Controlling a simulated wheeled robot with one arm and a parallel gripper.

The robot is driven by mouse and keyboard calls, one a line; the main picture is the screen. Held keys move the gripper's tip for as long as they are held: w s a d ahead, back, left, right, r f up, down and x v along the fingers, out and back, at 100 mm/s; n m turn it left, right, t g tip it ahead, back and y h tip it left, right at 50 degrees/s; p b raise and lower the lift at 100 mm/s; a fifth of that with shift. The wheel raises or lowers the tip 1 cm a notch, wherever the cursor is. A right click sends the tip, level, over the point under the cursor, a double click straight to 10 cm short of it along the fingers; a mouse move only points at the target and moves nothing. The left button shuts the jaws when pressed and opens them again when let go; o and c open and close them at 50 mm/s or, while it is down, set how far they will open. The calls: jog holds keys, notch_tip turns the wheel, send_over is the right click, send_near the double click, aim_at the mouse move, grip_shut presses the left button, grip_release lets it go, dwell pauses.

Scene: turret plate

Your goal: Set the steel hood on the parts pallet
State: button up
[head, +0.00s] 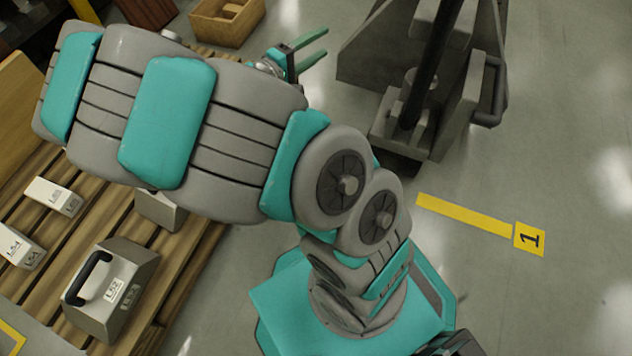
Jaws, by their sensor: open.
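The wooden slatted pallet (180,262) lies at the left, partly behind my arm. On its near part stands a grey steel box-shaped piece (115,285) with sloped sides, a black handle and a white label. It may be the steel hood, but I cannot tell for sure. My gripper (325,43) is at the top centre, beyond my arm, with its two green fingers apart and nothing visible between them. It is well away from the handled piece.
Smaller labelled metal blocks (53,197) and another grey piece (160,210), partly hidden by my arm, rest on the pallet. A heavy grey structure (365,60) with a black column stands upper right. A wooden crate (222,32) is at the top. Floor at right is clear, with a yellow strip (463,214).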

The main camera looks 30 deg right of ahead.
jog(key=s+m+g+y, duration=0.5)
jog(key=s+g+y, duration=0.25)
jog(key=s, duration=1.35)
jog(key=s+a+n+y, duration=0.1)
jog(key=s+a+y, duration=0.2)
jog(key=a, duration=0.5)
jog(key=s+a+n+t+y, duration=0.1)
jog(key=s+a+y, duration=0.3)
jog(key=a, duration=0.5)
jog(key=shift+s+a+f+y, duration=0.25)
jog(key=shift+f+y, duration=0.1)
jog(key=shift+y, duration=0.9)
jog(key=shift+t, duration=0.25)
